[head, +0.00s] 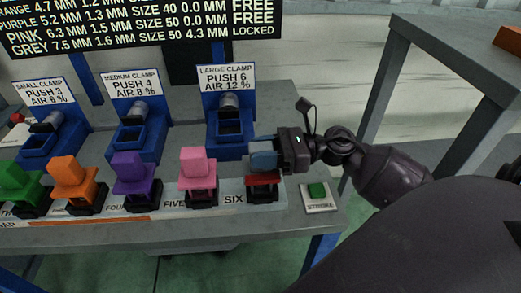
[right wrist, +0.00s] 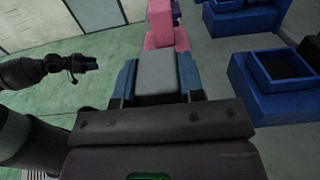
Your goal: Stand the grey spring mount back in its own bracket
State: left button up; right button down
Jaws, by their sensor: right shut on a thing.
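The grey spring mount (right wrist: 156,72) is between the blue fingers of my right gripper (right wrist: 157,80), which is shut on it. In the head view my right gripper (head: 263,153) reaches in from the right, and its fingers mostly hide the mount. Below the fingers is the bracket at station six (head: 263,190), dark with a red top. The gripper is over this bracket; I cannot tell whether the mount touches it. My left gripper (right wrist: 82,64) shows small and dark at the left of the right wrist view; its jaws are unclear.
Pink (head: 198,170), purple (head: 134,175), orange (head: 73,180) and green (head: 20,182) mounts stand in a row to the left. The large clamp (head: 230,125) is behind. A green button (head: 317,190) is right of six. A board (head: 150,25) reads GREY LOCKED.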

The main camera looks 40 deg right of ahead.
jog(key=shift+f, duration=0.15)
jog(key=c, duration=0.7)
grip_release()
jog(key=shift+c, duration=0.2)
jog(key=shift+r, duration=0.2)
jog(key=v, duration=0.7)
jog(key=shift+s+d+b, duration=0.15)
jog(key=shift+d+b, duration=0.1)
jog(key=shift+b, duration=0.05)
jog(key=shift+f, duration=0.1)
